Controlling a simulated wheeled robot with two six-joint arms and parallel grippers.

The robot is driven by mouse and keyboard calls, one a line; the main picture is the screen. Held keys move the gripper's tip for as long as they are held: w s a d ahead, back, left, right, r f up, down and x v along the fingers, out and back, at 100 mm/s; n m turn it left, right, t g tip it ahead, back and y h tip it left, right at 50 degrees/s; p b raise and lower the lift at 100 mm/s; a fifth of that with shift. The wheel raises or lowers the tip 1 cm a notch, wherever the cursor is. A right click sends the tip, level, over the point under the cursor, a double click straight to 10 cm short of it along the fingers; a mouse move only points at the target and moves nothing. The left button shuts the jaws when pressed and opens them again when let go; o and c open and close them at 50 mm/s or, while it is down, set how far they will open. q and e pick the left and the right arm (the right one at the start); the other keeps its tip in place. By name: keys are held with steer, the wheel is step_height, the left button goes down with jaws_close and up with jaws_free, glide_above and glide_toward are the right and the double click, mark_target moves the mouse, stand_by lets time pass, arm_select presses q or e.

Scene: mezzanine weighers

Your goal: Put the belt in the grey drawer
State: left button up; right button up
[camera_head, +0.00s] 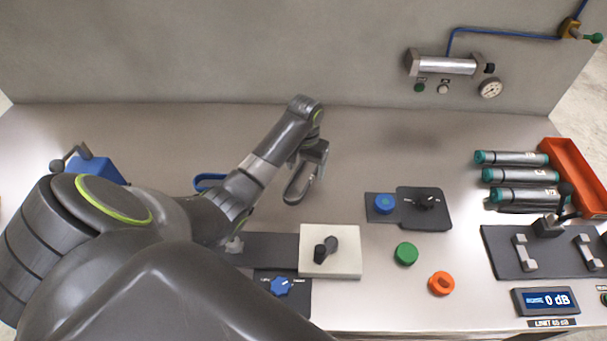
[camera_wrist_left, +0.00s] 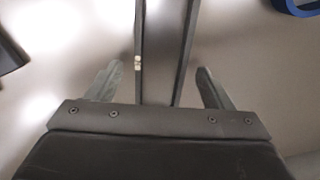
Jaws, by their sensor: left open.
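A dark, narrow closed loop, apparently the belt (camera_head: 298,187), lies on the bench just below my left gripper (camera_head: 312,165). In the left wrist view two long dark strands of the belt (camera_wrist_left: 187,50) run between the fingers of my left gripper (camera_wrist_left: 160,70). The fingers are apart, one on each side of the strands, with gaps between. I cannot tell the height of the fingers above the bench. A blue loop (camera_head: 207,180) lies left of my forearm, partly hidden by it. I cannot make out a grey drawer. My right gripper is not in view.
A cream block with a dark knob (camera_head: 345,262), a dark panel with a blue button (camera_head: 383,204), a green disc (camera_head: 405,253) and an orange ring (camera_head: 441,283) are near. Teal-capped cylinders (camera_head: 520,175) and an orange tray (camera_head: 572,160) stand right. The back bench is clear.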

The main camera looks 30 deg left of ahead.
arm_select(q)
steer(key=shift+f, duration=0.35)
steer(key=c, duration=1.2)
steer(key=shift+o, duration=0.2)
steer(key=shift+r, duration=0.15)
